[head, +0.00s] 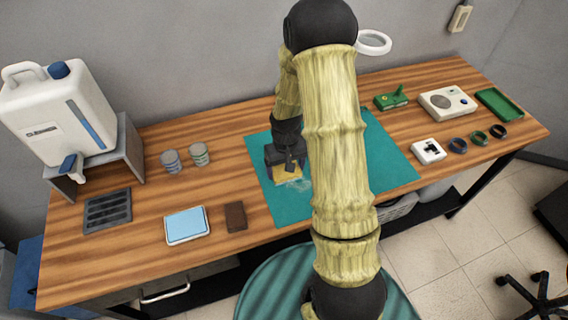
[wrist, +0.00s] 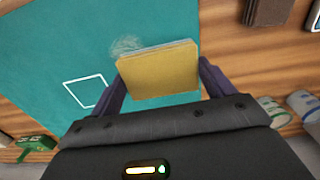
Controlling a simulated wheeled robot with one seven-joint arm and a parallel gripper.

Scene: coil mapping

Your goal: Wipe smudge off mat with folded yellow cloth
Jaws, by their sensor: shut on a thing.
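The teal mat (head: 390,160) lies on the wooden table and also fills the left of the wrist view (wrist: 45,50). My gripper (head: 287,165) is shut on the folded yellow cloth (wrist: 160,72), held between its two purple fingers. The cloth also shows below my gripper in the head view (head: 287,174), over the mat's left part. A pale greyish smudge (wrist: 126,46) shows on the mat just beyond the cloth's edge, and in the head view (head: 299,185) beside the cloth. I cannot tell whether the cloth touches the mat. My arm hides the mat's middle in the head view.
Two cups (head: 185,158) stand left of the mat. A brown block (head: 235,217) and a light blue pad (head: 187,225) lie near the front edge. A white jug (head: 60,115) stands at far left. A green device (head: 391,98) and white boxes stand at right.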

